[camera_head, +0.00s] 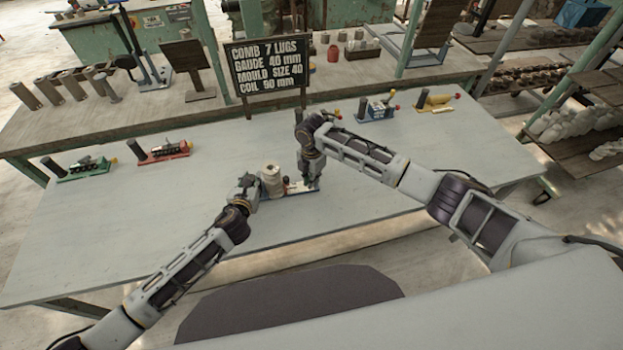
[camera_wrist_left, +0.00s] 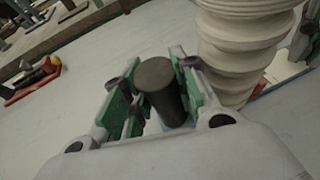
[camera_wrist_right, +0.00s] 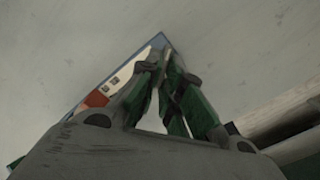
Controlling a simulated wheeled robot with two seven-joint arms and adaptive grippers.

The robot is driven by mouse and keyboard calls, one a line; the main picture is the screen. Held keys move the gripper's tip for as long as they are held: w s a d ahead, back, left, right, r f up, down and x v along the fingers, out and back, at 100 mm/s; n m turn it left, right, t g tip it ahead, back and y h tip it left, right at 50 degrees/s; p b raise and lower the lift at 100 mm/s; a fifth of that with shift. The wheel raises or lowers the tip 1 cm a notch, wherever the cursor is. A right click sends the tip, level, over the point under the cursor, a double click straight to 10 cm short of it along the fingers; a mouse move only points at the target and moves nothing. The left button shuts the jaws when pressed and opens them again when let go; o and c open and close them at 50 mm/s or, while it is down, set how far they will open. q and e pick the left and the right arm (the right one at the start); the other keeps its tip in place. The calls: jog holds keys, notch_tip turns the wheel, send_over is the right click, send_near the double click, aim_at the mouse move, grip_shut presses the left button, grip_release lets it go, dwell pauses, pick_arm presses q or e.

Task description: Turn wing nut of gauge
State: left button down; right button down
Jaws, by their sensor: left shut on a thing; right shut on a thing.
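The gauge has a blue base with a pale plate (camera_wrist_right: 130,70), and sits near the middle of the white table. A ribbed pale clay piece (camera_head: 271,178) stands at it between my grippers, and it also shows in the left wrist view (camera_wrist_left: 240,50). My left gripper (camera_head: 247,186) is shut around an upright dark cylindrical post (camera_wrist_left: 160,88) beside the clay. My right gripper (camera_head: 312,182) points down at the right end of the gauge. Its fingers (camera_wrist_right: 160,65) are nearly together over the plate. The wing nut is hidden, so I cannot make out what they hold.
Similar tools stand on the table: green (camera_head: 84,168) and red (camera_head: 163,151) at left, blue (camera_head: 377,108) and yellow (camera_head: 434,101) at right. A lettered black sign (camera_head: 268,65) stands behind the gauge. The table in front of the gauge is clear.

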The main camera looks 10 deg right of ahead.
jog(key=shift+m, duration=0.6)
jog(key=m, duration=0.5)
jog(key=shift+w+a, duration=0.1)
jog(key=shift+w, duration=0.15)
jog(key=m, duration=0.5)
jog(key=shift+w+m, duration=0.25)
jog(key=shift+m, duration=0.15)
jog(key=m, duration=0.6)
jog(key=shift+w+d, duration=0.2)
jog(key=shift+d+m, duration=0.2)
jog(key=shift+m, duration=1.8)
jog(key=c, duration=1.6)
grip_release()
jog(key=shift+r, duration=0.15)
